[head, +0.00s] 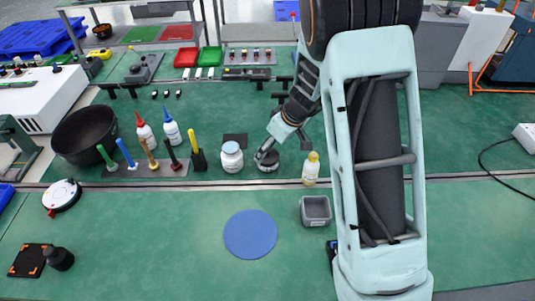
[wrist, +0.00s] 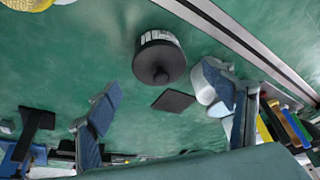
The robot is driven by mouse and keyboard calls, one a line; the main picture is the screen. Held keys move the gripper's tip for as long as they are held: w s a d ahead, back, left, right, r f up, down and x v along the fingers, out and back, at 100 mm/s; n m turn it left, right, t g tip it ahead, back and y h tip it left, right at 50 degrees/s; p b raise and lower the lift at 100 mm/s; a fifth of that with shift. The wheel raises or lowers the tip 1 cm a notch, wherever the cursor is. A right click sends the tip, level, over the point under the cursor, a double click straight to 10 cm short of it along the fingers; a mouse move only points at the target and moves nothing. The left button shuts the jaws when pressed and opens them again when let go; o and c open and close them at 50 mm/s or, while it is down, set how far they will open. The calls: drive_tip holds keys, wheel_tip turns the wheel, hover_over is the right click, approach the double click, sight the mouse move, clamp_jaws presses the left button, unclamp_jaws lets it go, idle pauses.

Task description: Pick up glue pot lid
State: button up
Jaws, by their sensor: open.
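The glue pot lid (wrist: 158,62) is black and round with a knob in its middle. It sits on a dark pot with a pale label (wrist: 151,37). In the head view the pot (head: 267,164) stands on the green bench, right of a white jar, partly covered by my gripper. My gripper (head: 266,151) is at the pot in the head view. In the wrist view my gripper (wrist: 163,86) is open and empty, with the lid showing between and beyond its two fingers. I cannot tell whether a finger touches it.
The white jar (head: 232,158) is close on the left, and a yellow-capped bottle (head: 310,168) stands on the right. A black square pad (wrist: 173,101) lies near the pot. A rack of coloured handles (head: 147,168) is further left. A grey bin (head: 315,211) and blue disc (head: 250,234) are in front.

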drive_tip(key=shift+x, duration=1.35)
drive_tip(key=c, duration=1.1)
drive_tip(key=shift+o, duration=0.2)
drive_tip(key=shift+r, duration=0.1)
